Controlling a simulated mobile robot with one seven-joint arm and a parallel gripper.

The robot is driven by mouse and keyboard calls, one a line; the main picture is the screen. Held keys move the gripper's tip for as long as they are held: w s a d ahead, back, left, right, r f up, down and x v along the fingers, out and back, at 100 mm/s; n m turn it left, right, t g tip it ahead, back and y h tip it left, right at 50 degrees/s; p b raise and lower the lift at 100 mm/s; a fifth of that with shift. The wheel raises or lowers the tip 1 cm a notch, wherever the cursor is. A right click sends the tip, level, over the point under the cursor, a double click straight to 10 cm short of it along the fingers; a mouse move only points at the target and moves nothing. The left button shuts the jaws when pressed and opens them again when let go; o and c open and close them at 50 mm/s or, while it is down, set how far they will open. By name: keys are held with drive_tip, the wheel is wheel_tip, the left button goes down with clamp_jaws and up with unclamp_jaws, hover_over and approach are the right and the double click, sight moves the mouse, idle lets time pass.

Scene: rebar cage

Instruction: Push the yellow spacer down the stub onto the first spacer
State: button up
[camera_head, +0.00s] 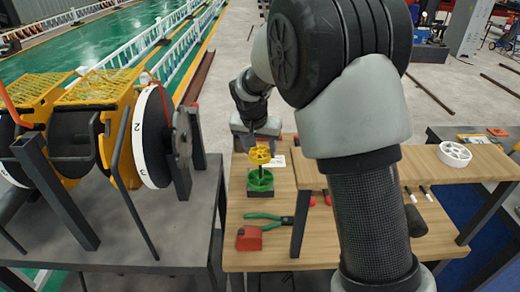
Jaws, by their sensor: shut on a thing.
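The yellow spacer (260,155) is a small wheel-like ring around the upright stub, above the green first spacer (260,180). A short dark length of the stub (261,168) shows between the two spacers, so they look apart. The green spacer rests low on the stub, on a dark block (264,208) on the wooden bench. My gripper (262,142) points down from above, directly over the yellow spacer and shut on it. The fingertips are small and dark here, so their exact contact is hard to see.
Green-handled pliers (268,219) and a red tool (249,239) lie in front of the block. A raised wooden shelf (440,168) carries a white spacer (454,154). Left, a grey table (130,240) holds yellow-framed reels. My arm hides part of the bench.

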sight(260, 169)
drive_tip(key=shift+f+b, duration=3.4)
drive_tip(key=shift+f, duration=0.8)
drive_tip(key=o, duration=1.2)
drive_tip(key=shift+o, duration=0.2)
drive_tip(key=p+v, duration=0.1)
drive_tip(key=v, duration=1.6)
drive_tip(key=shift+r+p, duration=0.25)
drive_tip(key=shift+p, duration=0.1)
drive_tip(key=shift+s, duration=0.1)
